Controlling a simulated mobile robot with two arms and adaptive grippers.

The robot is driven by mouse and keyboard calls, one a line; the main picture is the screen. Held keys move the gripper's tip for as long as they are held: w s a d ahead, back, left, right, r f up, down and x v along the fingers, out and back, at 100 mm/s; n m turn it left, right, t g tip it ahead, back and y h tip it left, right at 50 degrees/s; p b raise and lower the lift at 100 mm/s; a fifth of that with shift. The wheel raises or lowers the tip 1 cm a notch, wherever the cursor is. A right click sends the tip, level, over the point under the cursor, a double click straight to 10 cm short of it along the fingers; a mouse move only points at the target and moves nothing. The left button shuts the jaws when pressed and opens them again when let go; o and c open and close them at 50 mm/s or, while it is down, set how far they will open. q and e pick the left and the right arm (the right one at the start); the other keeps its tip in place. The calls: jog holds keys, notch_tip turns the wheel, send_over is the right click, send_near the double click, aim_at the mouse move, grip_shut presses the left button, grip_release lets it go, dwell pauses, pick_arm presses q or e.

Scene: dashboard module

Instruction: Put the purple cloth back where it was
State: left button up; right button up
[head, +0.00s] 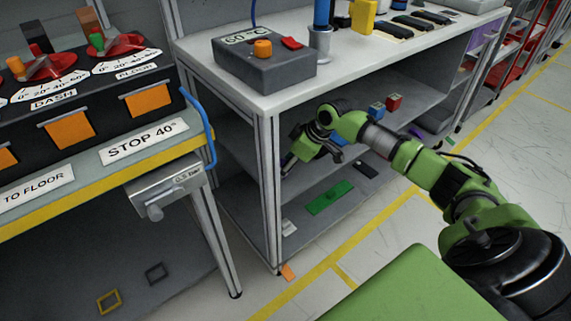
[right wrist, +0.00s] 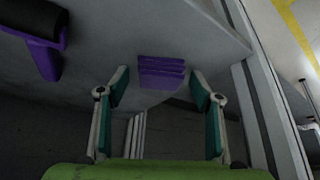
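The purple cloth (right wrist: 161,72), folded in layers, lies on a grey shelf surface in the right wrist view. My right gripper (right wrist: 159,76) is open, with one finger on each side of the cloth and a visible gap to both sides. In the head view my right arm reaches into the shelf unit, with the gripper (head: 291,160) by the front left post. The cloth cannot be made out there. My left gripper is not in view.
The shelf unit's post (head: 268,195) stands close to my gripper. A green flat piece (head: 329,198) lies on the lower shelf.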

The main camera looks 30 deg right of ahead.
jog(key=shift+s+d+r, duration=0.15)
jog(key=shift+r, duration=0.3)
pick_arm(q)
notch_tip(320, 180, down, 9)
jog(key=p, duration=0.2)
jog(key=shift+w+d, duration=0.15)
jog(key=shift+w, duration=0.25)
pick_arm(e)
jog(key=v, duration=1.1)
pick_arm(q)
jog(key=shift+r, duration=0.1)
